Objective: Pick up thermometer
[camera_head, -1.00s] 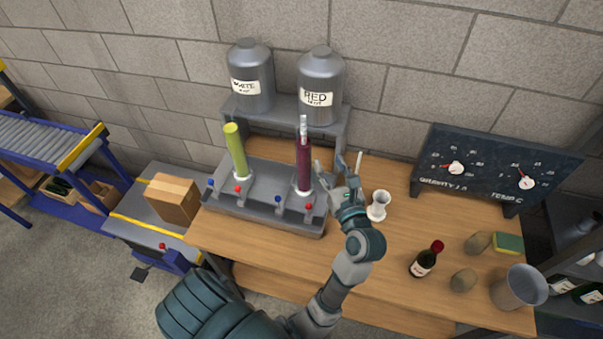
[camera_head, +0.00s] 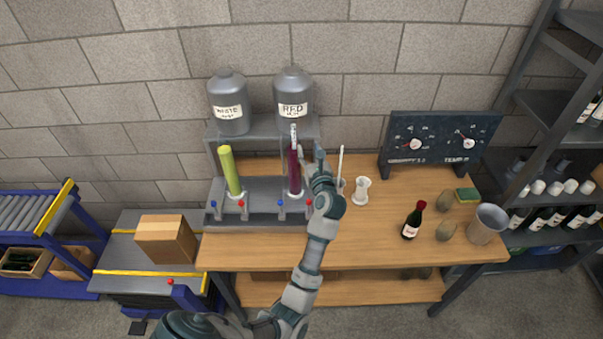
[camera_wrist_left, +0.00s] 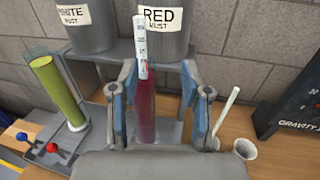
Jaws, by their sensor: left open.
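A thin white rod (camera_head: 340,161), which looks like the thermometer, stands upright in a small cup behind my left arm. It also shows in the left wrist view (camera_wrist_left: 225,113), right of the fingers. Another white marked rod (camera_head: 294,136) sticks out of the top of the dark red cylinder (camera_head: 295,178). In the left wrist view this marked rod (camera_wrist_left: 141,45) appears between the finger lines, with the red cylinder below it. My left gripper (camera_head: 311,160) is open and empty, just right of the red cylinder. Whether a finger touches the cylinder is unclear. My right gripper is not seen.
A yellow-green cylinder (camera_head: 230,172) and levers stand on the grey rack (camera_head: 262,219). Grey tanks are behind. The front tabletop is mostly clear.

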